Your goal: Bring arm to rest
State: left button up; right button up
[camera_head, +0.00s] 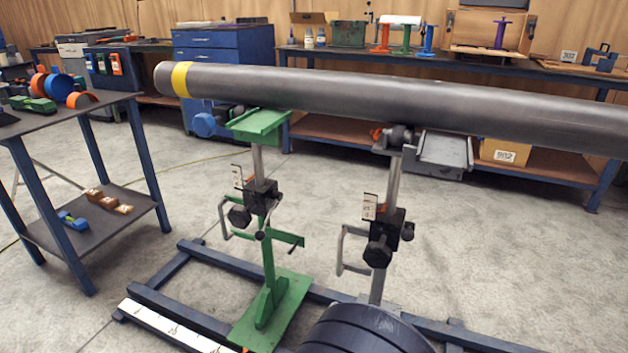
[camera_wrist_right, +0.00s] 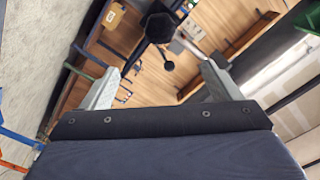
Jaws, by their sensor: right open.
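My right gripper (camera_wrist_right: 160,76) shows in the right wrist view with its two pale fingers wide apart and nothing between them. A black knob (camera_wrist_right: 160,28) with a smaller knob beside it appears beyond the fingertips, apart from them. In the head view neither gripper is visible. My left gripper is out of view.
A blue-legged table (camera_head: 84,108) with coloured parts stands at the left. A workbench (camera_head: 480,66) and blue drawers (camera_head: 222,52) line the back wall. A blue floor frame (camera_head: 190,313) lies under the stands. Bare floor (camera_head: 185,195) lies between the table and the green stand.

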jog(key=s+d+r+n+g+y, duration=0.3)
jog(key=d+r+n+g+y, duration=0.4)
jog(key=y, duration=0.7)
jog(key=s+d+f+n+g+h, duration=0.1)
jog(key=s+d+n+g+h, duration=0.1)
jog(key=s+d, duration=0.3)
jog(key=s+d+f+n+g+h, duration=0.1)
jog(key=s+d+f+n+g, duration=0.15)
jog(key=s, duration=0.55)
pick_arm(q)
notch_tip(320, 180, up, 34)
jog(key=p, duration=3.4)
pick_arm(e)
notch_tip(320, 180, up, 34)
jog(key=shift+r, duration=0.25)
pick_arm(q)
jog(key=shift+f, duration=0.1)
pick_arm(e)
jog(key=shift+a+n+t, duration=0.1)
jog(key=shift+n+t, duration=0.15)
jog(key=shift+c, duration=0.4)
